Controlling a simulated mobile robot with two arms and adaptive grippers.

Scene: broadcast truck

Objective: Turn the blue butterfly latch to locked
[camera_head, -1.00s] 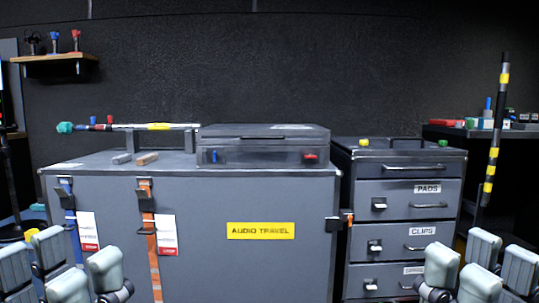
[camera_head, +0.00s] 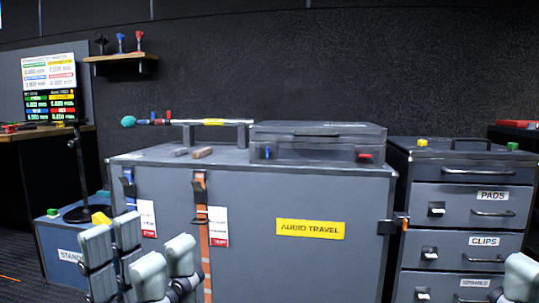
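A dark flat case (camera_head: 320,132) with a handle lies closed on the grey trunk marked AUDIO TRAVEL (camera_head: 340,262). The small blue butterfly latch (camera_head: 267,152) is on the left of the case's front face. It looks upright, but it is too small to tell if it is locked. A red latch (camera_head: 365,156) is at the right of the same face. My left gripper (camera_head: 140,258) is low in front of the trunk's left end, open and empty, well away from the latch. Only one pad of my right gripper (camera_head: 521,278) shows at the lower right edge.
A boom pole with a teal tip (camera_head: 129,122) rests on a stand left of the case, near two small blocks (camera_head: 202,152). Blue and orange straps (camera_head: 202,240) hang down the trunk front. A drawer cabinet (camera_head: 470,160) stands right, a monitor (camera_head: 50,85) left.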

